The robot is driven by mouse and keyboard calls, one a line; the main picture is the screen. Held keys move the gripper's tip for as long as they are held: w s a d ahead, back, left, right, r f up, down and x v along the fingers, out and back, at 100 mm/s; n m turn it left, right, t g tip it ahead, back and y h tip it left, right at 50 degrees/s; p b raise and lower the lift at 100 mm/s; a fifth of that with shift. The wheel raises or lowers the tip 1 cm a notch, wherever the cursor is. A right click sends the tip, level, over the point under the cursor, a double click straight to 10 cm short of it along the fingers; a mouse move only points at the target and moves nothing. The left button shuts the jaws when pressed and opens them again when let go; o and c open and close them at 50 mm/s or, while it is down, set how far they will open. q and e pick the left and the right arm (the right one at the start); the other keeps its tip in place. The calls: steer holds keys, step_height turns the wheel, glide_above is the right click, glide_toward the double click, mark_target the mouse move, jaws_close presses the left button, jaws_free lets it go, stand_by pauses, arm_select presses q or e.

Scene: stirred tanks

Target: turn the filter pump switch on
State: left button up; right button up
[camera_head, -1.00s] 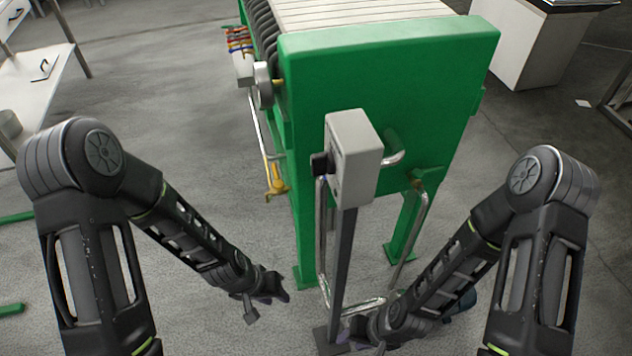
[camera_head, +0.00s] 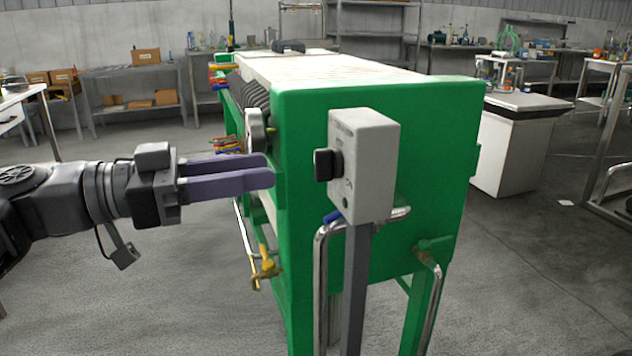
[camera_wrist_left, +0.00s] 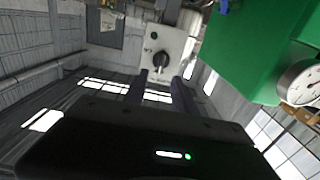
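The filter pump switch is a black knob (camera_head: 325,164) on the left face of a grey box (camera_head: 368,165), which stands on a grey post in front of the green filter press. My left gripper (camera_head: 270,173) points right at the knob, with a gap between its fingertips and the knob. In the left wrist view, the knob (camera_wrist_left: 161,60) sits on the light panel beyond and between the two fingertips (camera_wrist_left: 160,76), which are apart with nothing between them. My right gripper is out of view.
The green filter press (camera_head: 300,230) stands close behind the box. A round gauge (camera_wrist_left: 300,82) on it shows at the right of the left wrist view. Metal pipes (camera_head: 318,270) and a yellow valve (camera_head: 266,268) are below. The floor at left is clear.

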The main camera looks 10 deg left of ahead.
mark_target(315, 164)
arm_select(q)
steer(key=shift+b+x, duration=0.4)
steer(key=shift+x, duration=3.6)
steer(key=shift+c, duration=0.3)
steer(key=shift+a, duration=0.1)
jaws_close()
